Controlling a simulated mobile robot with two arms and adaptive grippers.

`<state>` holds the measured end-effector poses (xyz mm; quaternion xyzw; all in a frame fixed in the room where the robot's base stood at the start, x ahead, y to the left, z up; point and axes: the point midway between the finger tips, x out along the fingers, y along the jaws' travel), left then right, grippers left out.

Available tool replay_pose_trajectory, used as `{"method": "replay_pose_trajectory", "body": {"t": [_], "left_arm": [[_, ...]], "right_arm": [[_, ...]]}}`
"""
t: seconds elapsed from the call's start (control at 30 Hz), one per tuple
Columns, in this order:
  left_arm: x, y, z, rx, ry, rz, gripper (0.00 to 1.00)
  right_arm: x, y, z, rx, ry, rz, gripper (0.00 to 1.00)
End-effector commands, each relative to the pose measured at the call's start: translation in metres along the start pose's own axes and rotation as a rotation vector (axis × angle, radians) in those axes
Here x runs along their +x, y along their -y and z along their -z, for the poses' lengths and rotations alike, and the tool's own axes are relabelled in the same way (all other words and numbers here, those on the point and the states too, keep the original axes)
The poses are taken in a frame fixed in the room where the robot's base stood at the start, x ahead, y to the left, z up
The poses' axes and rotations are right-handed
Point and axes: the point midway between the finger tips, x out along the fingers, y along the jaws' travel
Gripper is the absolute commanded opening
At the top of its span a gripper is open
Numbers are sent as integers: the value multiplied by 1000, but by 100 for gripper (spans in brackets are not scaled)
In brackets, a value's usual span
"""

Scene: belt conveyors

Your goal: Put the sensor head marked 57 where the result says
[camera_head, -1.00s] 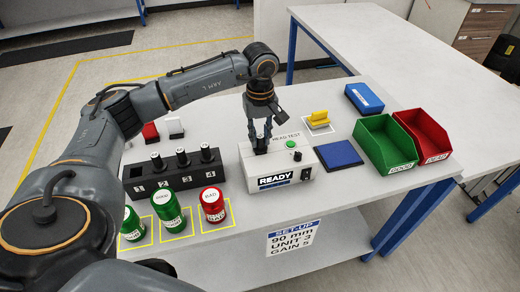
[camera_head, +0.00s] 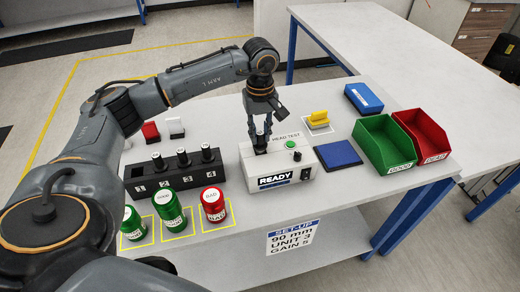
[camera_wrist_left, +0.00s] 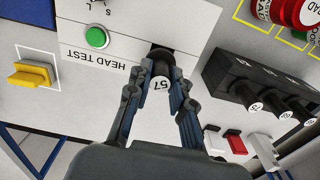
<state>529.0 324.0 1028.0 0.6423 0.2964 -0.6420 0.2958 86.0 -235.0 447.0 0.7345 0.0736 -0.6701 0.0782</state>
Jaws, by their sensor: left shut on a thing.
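The sensor head marked 57 (camera_wrist_left: 161,84) is black with a white round label on its top. My left gripper (camera_head: 260,135) is shut on it, with one finger on each side in the left wrist view (camera_wrist_left: 161,76). The head is upright at the socket on top of the white head tester (camera_head: 258,171); how deep it sits is hidden. The tester's display (camera_head: 274,181) reads READY. A green button (camera_head: 290,144) is on its top. A green GOOD bin (camera_head: 384,147) and a red DEAD bin (camera_head: 424,135) stand at the right. My right gripper is not seen.
A black numbered rack (camera_head: 172,177) holds three heads in 2, 3 and 4; slot 1 is empty. Green and red cans (camera_head: 213,206) stand at the front left. A blue pad (camera_head: 339,153), yellow part (camera_head: 319,117) and blue box (camera_head: 364,98) lie right of the tester. A set-up card (camera_head: 292,237) reads 90 mm, unit 3, gain 5.

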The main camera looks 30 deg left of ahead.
Motion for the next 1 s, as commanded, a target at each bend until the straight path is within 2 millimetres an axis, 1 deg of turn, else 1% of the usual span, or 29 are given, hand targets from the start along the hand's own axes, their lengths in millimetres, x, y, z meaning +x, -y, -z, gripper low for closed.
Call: {"method": "replay_pose_trajectory", "body": {"t": [0.47, 1.0], "left_arm": [[-4, 0, 0, 0, -1, -1, 0], [-30, 0, 0, 0, -1, -1, 0]], "right_arm": [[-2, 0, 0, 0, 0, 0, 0], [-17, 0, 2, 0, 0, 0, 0]]}}
